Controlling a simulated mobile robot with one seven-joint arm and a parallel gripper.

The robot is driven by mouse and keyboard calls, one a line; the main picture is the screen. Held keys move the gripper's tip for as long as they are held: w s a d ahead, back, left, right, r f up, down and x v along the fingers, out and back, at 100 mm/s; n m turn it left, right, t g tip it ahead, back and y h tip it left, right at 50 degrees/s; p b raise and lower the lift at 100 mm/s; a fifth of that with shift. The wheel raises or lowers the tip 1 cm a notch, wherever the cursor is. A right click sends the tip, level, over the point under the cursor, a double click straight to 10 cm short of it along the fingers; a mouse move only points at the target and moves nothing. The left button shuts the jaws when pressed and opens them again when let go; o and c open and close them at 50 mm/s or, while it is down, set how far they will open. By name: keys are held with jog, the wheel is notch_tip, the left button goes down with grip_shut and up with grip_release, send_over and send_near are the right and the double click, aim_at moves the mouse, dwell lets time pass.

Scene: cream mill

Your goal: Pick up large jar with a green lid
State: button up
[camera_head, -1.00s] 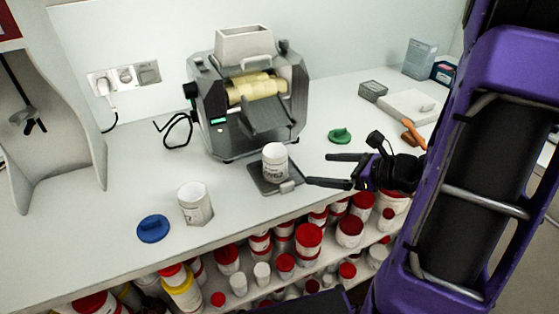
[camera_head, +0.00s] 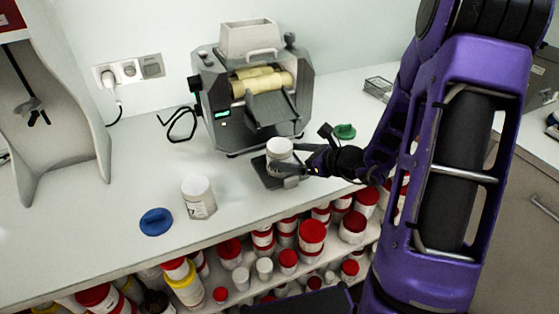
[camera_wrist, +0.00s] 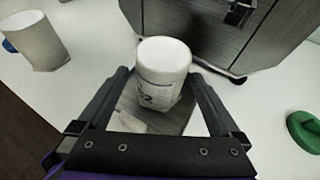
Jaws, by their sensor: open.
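A white jar (camera_head: 279,152) with a printed label stands upright on a small dark tray (camera_head: 264,172) in front of the mill. Its top looks white, with no green lid on it. A green lid (camera_head: 344,131) lies apart on the counter to the right, and also shows in the wrist view (camera_wrist: 304,130). My gripper (camera_head: 290,161) is open at the jar's right side. In the wrist view its fingers (camera_wrist: 160,76) lie on both sides of the jar (camera_wrist: 164,73). I cannot tell whether they touch it.
A grey mill (camera_head: 255,90) stands close behind the jar. A second white jar (camera_head: 198,198) and a blue lid (camera_head: 157,222) are to the left. The shelf below the counter holds several red-lidded jars (camera_head: 312,236). The left counter is mostly clear.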

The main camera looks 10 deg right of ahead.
jog(key=x, duration=0.4)
jog(key=shift+w+f, duration=0.1)
jog(key=shift+w, duration=0.1)
jog(key=c, duration=1.1)
